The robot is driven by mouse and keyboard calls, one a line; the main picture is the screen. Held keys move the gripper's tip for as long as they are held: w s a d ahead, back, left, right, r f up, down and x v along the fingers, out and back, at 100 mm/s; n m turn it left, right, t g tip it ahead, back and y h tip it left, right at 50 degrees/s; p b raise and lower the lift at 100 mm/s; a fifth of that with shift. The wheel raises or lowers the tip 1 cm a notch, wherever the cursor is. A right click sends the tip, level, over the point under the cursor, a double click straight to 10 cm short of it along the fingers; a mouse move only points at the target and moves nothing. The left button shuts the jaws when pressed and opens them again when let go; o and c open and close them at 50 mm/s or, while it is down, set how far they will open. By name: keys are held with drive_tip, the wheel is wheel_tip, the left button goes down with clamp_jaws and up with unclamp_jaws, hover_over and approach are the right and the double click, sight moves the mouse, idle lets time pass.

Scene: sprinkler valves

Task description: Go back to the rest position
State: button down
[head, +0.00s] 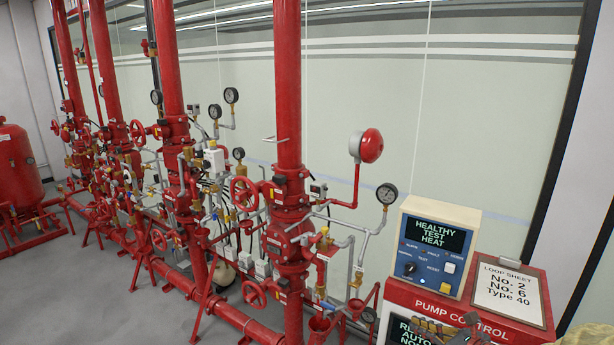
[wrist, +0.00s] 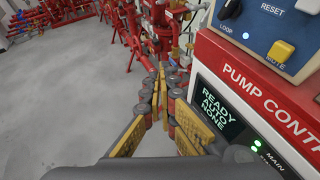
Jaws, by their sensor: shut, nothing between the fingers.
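My gripper (wrist: 162,82) shows in the wrist view with its yellow-padded fingers together and nothing between them. It points toward the red valve pipework and is left of the red pump control cabinet (wrist: 262,85). In the head view part of my gripper (head: 450,331) shows at the bottom right edge, in front of the cabinet's lower screen. Its fingertips are hard to make out there.
A blue-fronted panel (head: 433,246) and a loop sheet (head: 507,292) stand on the pump control cabinet (head: 450,306). Red risers (head: 288,90) with valves, gauges and a red bell (head: 367,145) fill the middle. A red tank (head: 18,165) stands far left. Grey floor (head: 90,290) is clear at lower left.

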drive_tip(key=s+a+f+n+g+b, duration=0.2)
drive_tip(key=s+a+n+g, duration=0.25)
drive_tip(key=s+n, duration=0.4)
drive_tip(key=s+a+f+n+g+b, duration=0.1)
drive_tip(key=s+a+f+n+g, duration=0.15)
drive_tip(key=s+a+n, duration=0.45)
drive_tip(key=s+r+n+h+b, duration=0.1)
drive_tip(key=s+n+h+b, duration=0.2)
drive_tip(key=s+n+b, duration=0.2)
drive_tip(key=s+d+r+n+h+b, duration=0.1)
drive_tip(key=s+n+h+b, duration=0.2)
drive_tip(key=s+n, duration=0.6)
drive_tip(key=shift+s+r+n+t+b, duration=0.2)
drive_tip(key=shift+r+n+t+b, duration=0.2)
drive_tip(key=shift+b, duration=0.45)
